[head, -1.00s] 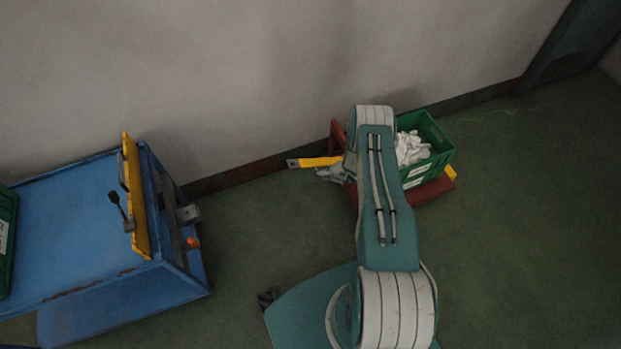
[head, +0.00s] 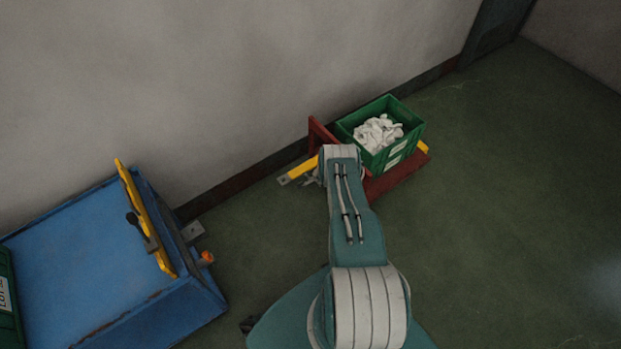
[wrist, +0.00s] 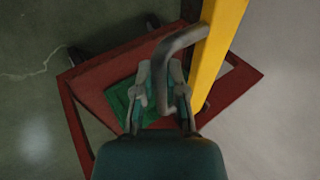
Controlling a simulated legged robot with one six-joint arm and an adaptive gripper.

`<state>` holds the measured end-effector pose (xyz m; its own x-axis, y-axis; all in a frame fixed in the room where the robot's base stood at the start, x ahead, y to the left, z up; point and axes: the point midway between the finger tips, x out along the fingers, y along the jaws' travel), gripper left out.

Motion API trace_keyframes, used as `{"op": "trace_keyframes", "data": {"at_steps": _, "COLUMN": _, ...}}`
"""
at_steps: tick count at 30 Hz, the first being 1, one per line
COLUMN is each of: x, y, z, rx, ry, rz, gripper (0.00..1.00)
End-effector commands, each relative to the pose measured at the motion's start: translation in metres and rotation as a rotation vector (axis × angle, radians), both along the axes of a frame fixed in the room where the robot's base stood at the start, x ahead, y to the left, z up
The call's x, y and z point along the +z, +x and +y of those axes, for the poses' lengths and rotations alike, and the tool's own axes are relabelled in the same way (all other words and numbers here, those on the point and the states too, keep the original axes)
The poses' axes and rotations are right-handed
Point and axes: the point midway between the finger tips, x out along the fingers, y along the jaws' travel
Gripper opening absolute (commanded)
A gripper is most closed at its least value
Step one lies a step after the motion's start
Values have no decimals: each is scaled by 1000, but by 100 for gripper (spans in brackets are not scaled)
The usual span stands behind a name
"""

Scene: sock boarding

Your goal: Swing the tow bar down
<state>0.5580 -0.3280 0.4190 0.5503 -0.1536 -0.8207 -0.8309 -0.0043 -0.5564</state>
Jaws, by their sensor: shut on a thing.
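The tow bar (wrist: 216,48) is yellow, with a grey looped handle (wrist: 184,42) on its side in the wrist view. My gripper (wrist: 163,88) is shut on that handle, one finger on each side of its lower leg. In the head view the yellow bar (head: 302,168) sticks out left from the red cart (head: 401,176), sloping, with a metal plate (head: 284,180) at its tip. My arm hides most of the gripper, the handle and the bar's cart end there.
A green crate (head: 405,152) of white socks (head: 377,133) sits on the red cart, close to the wall. A blue cart (head: 80,262) with a raised yellow bar (head: 147,220) stands at left. Floor is clear to the right and between the carts.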

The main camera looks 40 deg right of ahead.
Motion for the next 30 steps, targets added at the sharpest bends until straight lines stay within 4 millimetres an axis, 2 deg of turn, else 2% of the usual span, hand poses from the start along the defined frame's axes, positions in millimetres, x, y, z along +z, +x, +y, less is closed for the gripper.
{"op": "trace_keyframes", "data": {"at_steps": 14, "x": -3, "y": 0, "z": 0, "rx": 4, "ry": -8, "rz": 3, "gripper": 0}}
{"op": "trace_keyframes", "data": {"at_steps": 15, "x": -3, "y": 0, "z": 0, "rx": 3, "ry": -8, "rz": 3, "gripper": 33}}
{"op": "trace_keyframes", "data": {"at_steps": 16, "x": -3, "y": 0, "z": 0, "rx": 3, "ry": -8, "rz": 3, "gripper": 47}}
{"op": "trace_keyframes", "data": {"at_steps": 17, "x": -3, "y": 0, "z": 0, "rx": 3, "ry": -8, "rz": 3, "gripper": 51}}
{"op": "trace_keyframes", "data": {"at_steps": 30, "x": 1, "y": -2, "z": -1, "rx": 1, "ry": -7, "rz": 2, "gripper": 51}}
